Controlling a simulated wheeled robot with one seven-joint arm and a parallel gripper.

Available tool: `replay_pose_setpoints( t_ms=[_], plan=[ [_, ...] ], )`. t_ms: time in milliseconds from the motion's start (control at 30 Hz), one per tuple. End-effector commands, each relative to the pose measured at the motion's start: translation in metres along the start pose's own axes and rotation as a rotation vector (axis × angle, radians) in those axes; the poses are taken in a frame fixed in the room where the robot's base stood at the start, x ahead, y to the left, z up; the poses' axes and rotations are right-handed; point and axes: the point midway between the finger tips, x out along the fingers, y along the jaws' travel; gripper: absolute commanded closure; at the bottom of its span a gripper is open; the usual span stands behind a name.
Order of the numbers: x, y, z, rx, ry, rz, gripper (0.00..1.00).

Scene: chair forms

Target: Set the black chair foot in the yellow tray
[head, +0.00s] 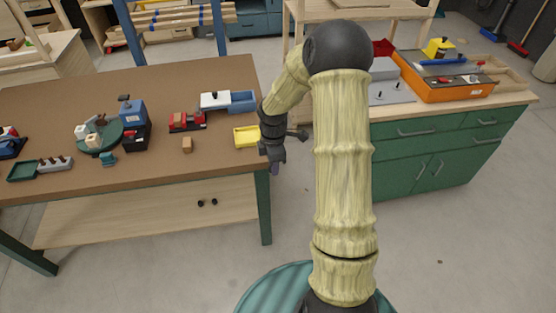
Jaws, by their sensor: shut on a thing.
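The yellow tray (247,137) lies near the right end of the brown-topped workbench, close to its edge. My gripper (275,163) hangs pointing down just past that edge, to the right of the tray and apart from it. It is shut on a small dark, purplish thing (276,170), mostly hidden by the fingers. I cannot tell from this view whether that is the black chair foot. Two small dark round pieces (207,203) lie on the wooden shelf under the bench.
On the workbench (60,105), left of the tray, are a blue-and-white box (228,101), a red vise-like thing (187,122), a small brown block (187,145) and a green turntable (100,136). A green cabinet (430,150) stands right, carrying an orange case (450,90). Floor shows between them.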

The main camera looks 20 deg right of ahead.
Motion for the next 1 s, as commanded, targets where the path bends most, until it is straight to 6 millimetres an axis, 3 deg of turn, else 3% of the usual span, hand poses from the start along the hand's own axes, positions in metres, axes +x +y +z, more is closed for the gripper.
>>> replay_pose_setpoints(
  t_ms=[800,1000],
  plan=[
    [0.075,0.008,-0.061,1.233,-0.006,0.003,0.94],
    [0.085,0.008,-0.069,1.414,-0.007,0.005,0.94]
  ],
)
